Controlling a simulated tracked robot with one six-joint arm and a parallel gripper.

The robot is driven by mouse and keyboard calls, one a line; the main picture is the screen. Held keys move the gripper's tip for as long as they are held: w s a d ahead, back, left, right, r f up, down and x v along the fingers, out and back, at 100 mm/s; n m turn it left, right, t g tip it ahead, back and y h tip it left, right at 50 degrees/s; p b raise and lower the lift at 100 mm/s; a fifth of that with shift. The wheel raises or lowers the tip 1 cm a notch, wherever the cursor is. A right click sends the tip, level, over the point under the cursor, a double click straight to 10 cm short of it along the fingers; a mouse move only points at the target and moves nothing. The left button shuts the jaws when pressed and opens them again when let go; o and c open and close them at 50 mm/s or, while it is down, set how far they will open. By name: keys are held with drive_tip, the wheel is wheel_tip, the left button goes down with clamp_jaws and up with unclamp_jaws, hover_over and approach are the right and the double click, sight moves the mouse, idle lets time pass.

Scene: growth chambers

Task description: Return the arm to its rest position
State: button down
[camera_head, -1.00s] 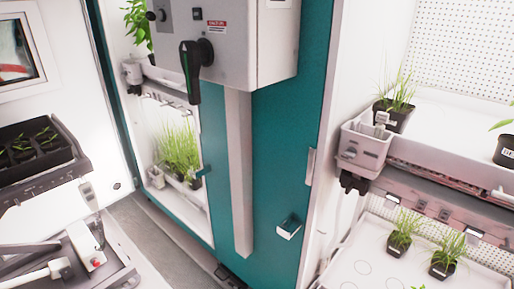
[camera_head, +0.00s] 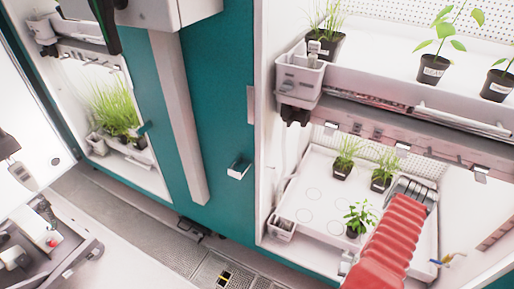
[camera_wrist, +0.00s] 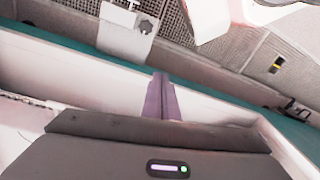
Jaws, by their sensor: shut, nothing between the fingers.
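In the wrist view my gripper (camera_wrist: 160,80) shows as narrow purple fingers pressed together, with nothing between them. Behind the fingers is the dark grey gripper body with a small lit indicator. The fingers point across a pale ledge and teal edge, and the grated floor shows farther off. I cannot tell whether they touch anything. In the head view a red ribbed part of my arm rises at the lower right, in front of the lower growth shelf (camera_head: 314,222). The gripper fingers cannot be made out there.
Several potted plants stand on the lower shelf, including a leafy one (camera_head: 358,218) close beside my arm. The upper shelf (camera_head: 385,85) holds more pots above it. A teal chamber wall (camera_head: 228,110) stands to the left.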

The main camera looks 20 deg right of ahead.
drive_tip(key=w+d+r+n+g+h, duration=0.1)
drive_tip(key=w+r+g, duration=0.1)
drive_tip(key=r, duration=1.2)
drive_tip(key=w+d+r+g+h, duration=0.1)
drive_tip(key=w+r, duration=0.2)
drive_tip(key=r, duration=1.1)
drive_tip(key=w+a+r+n, duration=0.1)
drive_tip(key=a+r, duration=0.4)
drive_tip(key=r, duration=0.3)
drive_tip(key=w+a+r, duration=0.2)
drive_tip(key=a+r, duration=0.2)
drive_tip(key=r, duration=0.4)
drive_tip(key=s+a+r+n+t+y, duration=0.1)
drive_tip(key=a+r+t, duration=0.3)
drive_tip(key=a+r, duration=1)
drive_tip(key=s+a+r+n+t, duration=0.2)
drive_tip(key=a+r+n+t, duration=0.1)
drive_tip(key=a+r, duration=1.1)
drive_tip(key=shift+s+a+n+t+y, duration=0.4)
drive_tip(key=shift+a, duration=0.8)
drive_tip(key=shift+s, duration=0.1)
